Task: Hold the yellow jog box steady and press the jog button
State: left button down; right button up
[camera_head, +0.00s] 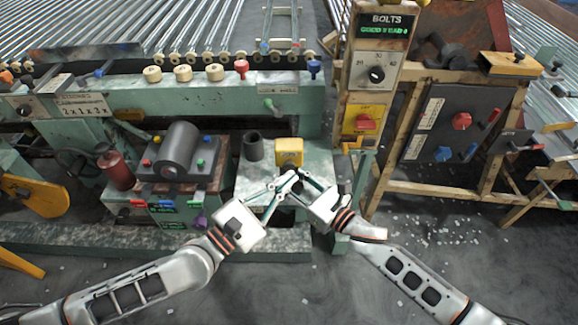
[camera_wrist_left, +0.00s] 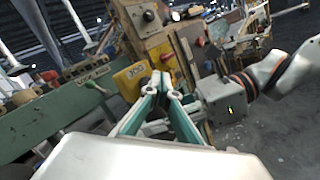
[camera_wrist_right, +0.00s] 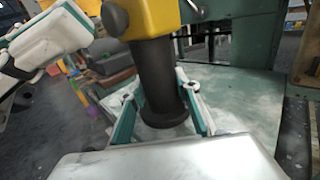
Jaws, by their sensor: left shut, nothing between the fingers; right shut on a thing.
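The yellow jog box (camera_head: 289,150) is above the green bench ledge in the head view. In the right wrist view the box (camera_wrist_right: 150,16) sits on top of a black grip (camera_wrist_right: 158,75) with a flared lower end. My right gripper (camera_wrist_right: 163,108) is shut around this grip, one finger on each side. My left gripper (camera_head: 286,181) is shut and empty, its fingertips close to the front of the box. In the left wrist view the left fingertips (camera_wrist_left: 165,84) overlap the right side of the box (camera_wrist_left: 128,80); I cannot tell whether they touch. I cannot make out the jog button.
A dark hollow cylinder (camera_head: 253,146) stands on the ledge left of the box. A machine with a grey cylinder (camera_head: 178,150) is further left. A post with a BOLTS display (camera_head: 386,25) and a red switch (camera_head: 366,122) rises to the right. Both arms are close together.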

pick_arm(q)
jog(key=shift+w, duration=0.15)
dwell(0.8)
jog(key=shift+w, duration=0.25)
jog(key=shift+w, duration=0.5)
dwell(0.9)
jog(key=shift+s, duration=3.4)
pick_arm(e)
jog(key=o, duration=1.4)
